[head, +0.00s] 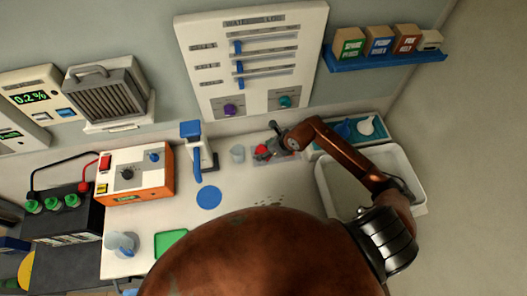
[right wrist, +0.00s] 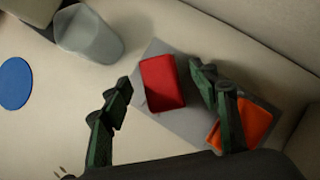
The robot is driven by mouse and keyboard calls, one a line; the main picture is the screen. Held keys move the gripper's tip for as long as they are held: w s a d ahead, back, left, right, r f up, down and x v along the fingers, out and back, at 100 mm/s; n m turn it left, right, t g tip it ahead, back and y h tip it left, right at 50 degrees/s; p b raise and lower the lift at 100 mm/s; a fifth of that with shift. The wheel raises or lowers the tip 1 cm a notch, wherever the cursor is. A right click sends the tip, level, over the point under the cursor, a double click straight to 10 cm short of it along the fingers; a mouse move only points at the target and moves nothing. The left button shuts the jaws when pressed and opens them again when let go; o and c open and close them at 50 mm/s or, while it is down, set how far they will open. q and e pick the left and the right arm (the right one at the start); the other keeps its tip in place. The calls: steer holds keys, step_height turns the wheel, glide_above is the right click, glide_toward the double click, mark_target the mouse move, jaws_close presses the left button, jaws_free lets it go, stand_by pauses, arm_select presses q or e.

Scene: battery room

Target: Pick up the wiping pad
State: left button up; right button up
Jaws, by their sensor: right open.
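A red block-like pad (right wrist: 163,82) lies on a grey mat (right wrist: 187,122) on the bench. A flat orange piece (right wrist: 240,128) lies on the same mat to its right, partly hidden behind a finger. Nothing marks which of the two is the wiping pad. In the head view the red pad (head: 262,151) shows beside my right gripper (head: 276,143). In the right wrist view my right gripper (right wrist: 161,84) is open and empty, its fingers apart on either side of the red pad. I cannot tell whether they touch it. My left gripper is not in view.
A grey cup (right wrist: 90,35) stands left of the mat, and a blue disc (head: 208,197) lies farther left. A white basin (head: 322,185) and a teal tray (head: 318,154) are at the right. An orange instrument (head: 150,187) stands at the left. The wall is close behind.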

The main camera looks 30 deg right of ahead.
steer(key=shift+w+a+f, duration=0.15)
steer(key=shift+w+f, duration=0.05)
steer(key=shift+f, duration=0.3)
steer(key=shift+c, duration=0.7)
steer(key=c, duration=1.2)
steer(key=shift+r, duration=0.1)
steer(key=shift+r, duration=0.35)
step_height(320, 180, up, 2)
steer(key=shift+r+b, duration=0.15)
steer(key=shift+b, duration=0.25)
steer(key=s+a+r, duration=0.1)
steer(key=s+r, duration=0.2)
steer(key=s, duration=0.1)
steer(key=s+a+r+b, duration=0.1)
steer(key=s+r, duration=0.2)
steer(key=s, duration=0.2)
steer(key=s+a+r, duration=0.2)
steer(key=s+r, duration=0.2)
steer(key=shift+s, duration=0.25)
